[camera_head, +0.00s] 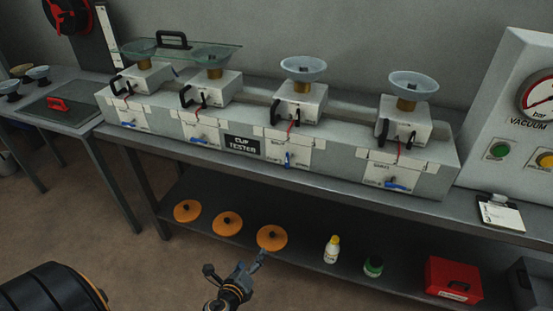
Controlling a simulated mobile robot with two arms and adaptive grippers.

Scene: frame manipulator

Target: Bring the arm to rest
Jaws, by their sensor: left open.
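My left gripper (236,266) shows at the bottom of the head view, left of the middle. Its two fingers are spread apart and nothing is between them. It appears in front of the lower shelf, just below an orange disc (271,238) in the picture. I cannot tell its exact distance from the shelf. A dark rounded part of my own body fills the lower left corner. My right gripper is not in view.
A workbench (330,184) carries a long cup tester (242,146) with several suction cups. A glass pane (180,50) lies on the two left cups. A vacuum panel (520,110) stands at right. The lower shelf holds bottles and a red box (453,279).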

